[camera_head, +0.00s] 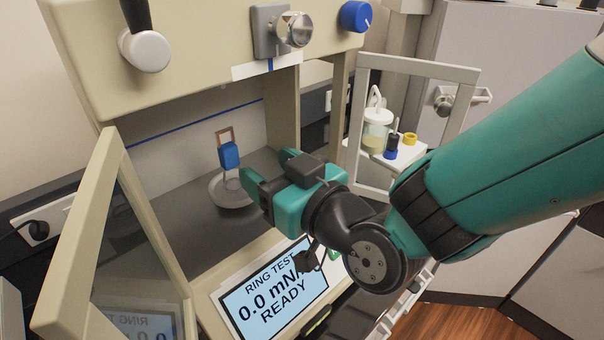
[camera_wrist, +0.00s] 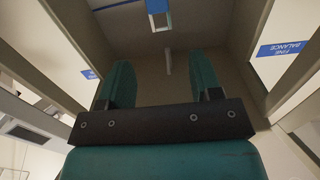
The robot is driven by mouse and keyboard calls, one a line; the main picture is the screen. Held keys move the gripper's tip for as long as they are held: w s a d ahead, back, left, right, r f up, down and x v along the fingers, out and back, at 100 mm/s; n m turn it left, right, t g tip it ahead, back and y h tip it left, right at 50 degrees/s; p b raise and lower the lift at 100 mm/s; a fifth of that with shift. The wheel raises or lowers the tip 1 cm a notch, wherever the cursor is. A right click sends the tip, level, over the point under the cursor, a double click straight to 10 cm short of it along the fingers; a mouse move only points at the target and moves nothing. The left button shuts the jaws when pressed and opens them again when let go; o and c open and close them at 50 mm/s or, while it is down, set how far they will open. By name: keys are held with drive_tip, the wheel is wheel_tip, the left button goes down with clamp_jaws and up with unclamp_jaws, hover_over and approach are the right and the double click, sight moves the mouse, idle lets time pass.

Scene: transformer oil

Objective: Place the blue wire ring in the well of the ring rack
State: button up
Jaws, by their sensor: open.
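A blue block with a copper-coloured wire frame above it, which looks like the blue wire ring (camera_head: 230,155), is upright inside the test cabinet, over a pale round dish (camera_head: 232,193). A blue piece with a bright frame (camera_wrist: 157,7) at the top of the wrist view may be the same ring. My gripper (camera_head: 252,184) is open and empty just right of the ring, apart from it. Its two fingers also show in the wrist view (camera_wrist: 163,78). A white shelf with small coloured parts, possibly the ring rack (camera_head: 407,155), is at the right, partly hidden by my arm.
The cabinet's left door (camera_head: 75,245) and right door frame (camera_head: 418,63) stand open. A display panel (camera_head: 272,292) reads "0.0 mN/ READY" below the gripper. A lidded jar (camera_head: 376,132) and a yellow ring (camera_head: 410,138) are on the shelf.

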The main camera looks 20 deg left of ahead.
drive_tip(key=shift+d, duration=0.1)
drive_tip(key=s+d+m+g+h, duration=0.1)
drive_tip(key=d+g+h, duration=0.15)
drive_tip(key=d, duration=0.45)
drive_tip(key=s+d+r+m+g+h, duration=0.1)
drive_tip(key=d+m+h, duration=0.15)
drive_tip(key=d, duration=0.55)
drive_tip(key=s+d+g+h, duration=0.1)
drive_tip(key=d+g+h, duration=0.1)
drive_tip(key=d+h, duration=0.35)
drive_tip(key=s+d+m+g+h, duration=0.1)
drive_tip(key=s+d+m+g, duration=0.1)
drive_tip(key=s+d, duration=0.4)
drive_tip(key=d, duration=0.4)
drive_tip(key=shift+s+d, duration=0.35)
drive_tip(key=shift+s, duration=0.05)
drive_tip(key=shift+f+g, duration=0.1)
drive_tip(key=shift+g, duration=0.15)
